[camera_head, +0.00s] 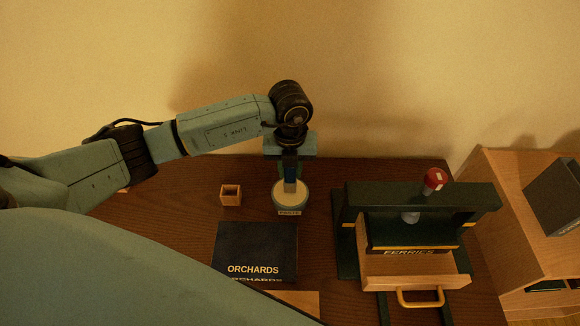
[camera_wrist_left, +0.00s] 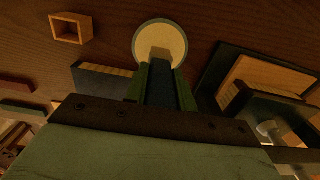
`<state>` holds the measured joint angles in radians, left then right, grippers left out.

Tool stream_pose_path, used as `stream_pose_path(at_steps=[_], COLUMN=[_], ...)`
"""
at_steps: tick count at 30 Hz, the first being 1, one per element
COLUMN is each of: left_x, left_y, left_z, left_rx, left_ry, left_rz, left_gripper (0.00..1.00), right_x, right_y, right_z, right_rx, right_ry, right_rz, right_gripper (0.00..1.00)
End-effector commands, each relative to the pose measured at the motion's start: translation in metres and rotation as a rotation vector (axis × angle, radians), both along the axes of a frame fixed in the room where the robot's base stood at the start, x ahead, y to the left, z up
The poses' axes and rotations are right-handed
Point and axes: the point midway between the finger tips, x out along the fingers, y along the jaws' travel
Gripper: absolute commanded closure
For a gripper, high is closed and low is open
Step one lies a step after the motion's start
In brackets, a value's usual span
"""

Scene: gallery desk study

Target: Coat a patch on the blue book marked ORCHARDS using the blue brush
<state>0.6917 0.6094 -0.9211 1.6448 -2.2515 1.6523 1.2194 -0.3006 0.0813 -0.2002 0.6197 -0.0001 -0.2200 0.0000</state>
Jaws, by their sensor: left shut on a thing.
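My left gripper (camera_head: 290,174) is shut on the blue brush (camera_head: 290,168) above the paste pot (camera_head: 289,207). The brush points down, and its lower end is at the pot's pale round opening; I cannot tell how deep it reaches. In the left wrist view the brush (camera_wrist_left: 161,88) stands between the fingers, with the pot (camera_wrist_left: 160,28) just beyond. The dark blue book marked ORCHARDS (camera_head: 255,245) lies flat in front of the pot, slightly left, its spine facing me. My right gripper is not in view.
A small open wooden box (camera_head: 231,195) stands left of the pot. A dark green press (camera_head: 345,215) with a red-topped knob (camera_head: 434,179) stands at right, over a book marked FERRIES (camera_head: 410,252) and a yellow-handled wooden drawer (camera_head: 420,283). A wooden case (camera_head: 520,215) is farther right.

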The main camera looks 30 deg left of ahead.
Motion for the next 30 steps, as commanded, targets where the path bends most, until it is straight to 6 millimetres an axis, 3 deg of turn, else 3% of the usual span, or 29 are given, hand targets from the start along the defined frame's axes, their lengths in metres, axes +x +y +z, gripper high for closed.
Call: stream_pose_path(at_steps=[30], left_x=[0.0], left_y=[0.0], left_z=[-0.01], left_rx=[0.0], left_ry=[0.0], left_rz=[0.0], left_gripper=[0.98], right_x=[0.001], right_y=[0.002], right_z=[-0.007], right_rx=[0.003], right_ry=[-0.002], right_rz=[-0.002], right_gripper=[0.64])
